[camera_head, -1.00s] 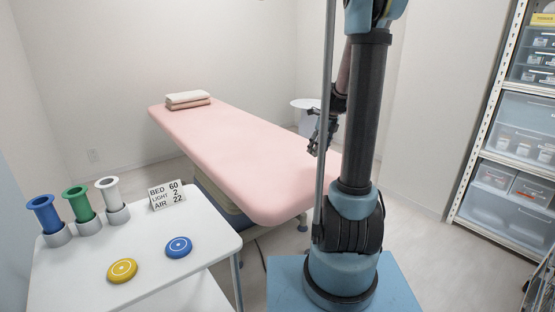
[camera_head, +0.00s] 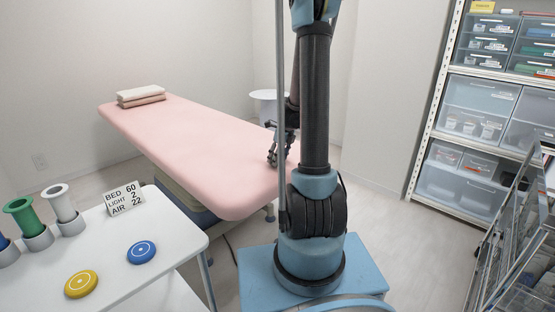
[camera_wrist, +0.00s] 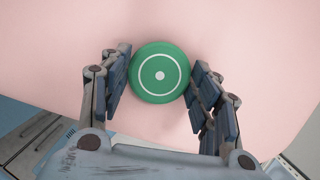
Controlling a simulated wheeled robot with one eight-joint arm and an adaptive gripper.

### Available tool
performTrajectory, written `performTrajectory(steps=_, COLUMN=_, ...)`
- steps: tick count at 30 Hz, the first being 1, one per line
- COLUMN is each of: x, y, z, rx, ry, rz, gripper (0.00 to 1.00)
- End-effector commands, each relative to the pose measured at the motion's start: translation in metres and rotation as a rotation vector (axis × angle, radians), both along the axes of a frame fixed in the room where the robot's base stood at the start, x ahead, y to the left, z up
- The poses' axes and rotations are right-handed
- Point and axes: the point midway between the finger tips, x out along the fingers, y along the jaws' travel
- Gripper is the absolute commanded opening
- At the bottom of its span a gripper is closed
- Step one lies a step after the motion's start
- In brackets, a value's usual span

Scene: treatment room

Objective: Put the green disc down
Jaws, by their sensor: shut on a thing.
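The green disc (camera_wrist: 159,74), with a white ring and centre dot, sits between the two fingers of my gripper (camera_wrist: 158,88) in the wrist view. The fingers are shut on its sides. The pink treatment bed (camera_wrist: 230,25) fills the background behind it. In the head view my gripper (camera_head: 274,156) hangs near the right edge of the pink bed (camera_head: 190,150), and the disc cannot be made out there. I cannot tell the disc's height above the bed.
A white table (camera_head: 160,280) at left front bears a yellow disc (camera_head: 81,284), a blue disc (camera_head: 141,252), a sign (camera_head: 124,198) and coloured cylinders in holders. Folded towels (camera_head: 140,95) lie on the bed's far end. A metal cart (camera_head: 500,240) and shelving (camera_head: 440,120) stand right.

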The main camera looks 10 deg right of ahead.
Motion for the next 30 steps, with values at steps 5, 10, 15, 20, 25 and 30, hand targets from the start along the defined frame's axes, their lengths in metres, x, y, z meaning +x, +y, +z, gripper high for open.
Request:
performTrajectory(steps=5, x=-0.0002, y=-0.0002, z=-0.0032, rx=0.000, ry=0.000, rz=0.000, gripper=0.33)
performTrajectory(steps=10, x=-0.0002, y=-0.0003, z=-0.0034, rx=0.000, ry=0.000, rz=0.000, gripper=0.33)
performTrajectory(steps=15, x=-0.0002, y=-0.0003, z=-0.0042, rx=0.000, ry=0.000, rz=0.000, gripper=0.77)
performTrajectory(steps=20, x=-0.0002, y=-0.0004, z=-0.0042, rx=0.000, ry=0.000, rz=-0.001, gripper=0.77)
performTrajectory(steps=25, x=-0.0002, y=-0.0005, z=-0.0039, rx=0.000, ry=0.000, rz=-0.001, gripper=0.77)
performTrajectory(steps=30, x=-0.0013, y=-0.0019, z=0.0029, rx=0.000, ry=0.000, rz=-0.001, gripper=0.77)
